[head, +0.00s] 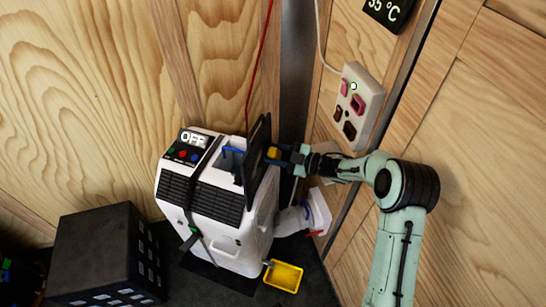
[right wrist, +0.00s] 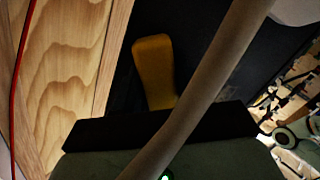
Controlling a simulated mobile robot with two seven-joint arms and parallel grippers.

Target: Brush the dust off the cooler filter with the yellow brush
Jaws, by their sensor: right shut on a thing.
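The white cooler (head: 222,228) stands on the dark floor, and its display reads OFF. A flat black panel, seemingly the cooler filter (head: 257,170), stands upright at the cooler's top right; dust on it cannot be made out. My right gripper (head: 282,155) is to the right of the panel, shut on the yellow brush (head: 273,153). In the right wrist view the yellow brush (right wrist: 154,72) shows in front of a dark surface. Its bristles are hidden, and I cannot tell whether it touches the panel. My left gripper is not in view.
A black box (head: 95,250) stands left of the cooler. A yellow tray (head: 284,276) lies on the floor at its front right. A socket panel (head: 357,105) is on the wooden wall above my right arm. A red cord (head: 261,60) hangs behind the cooler.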

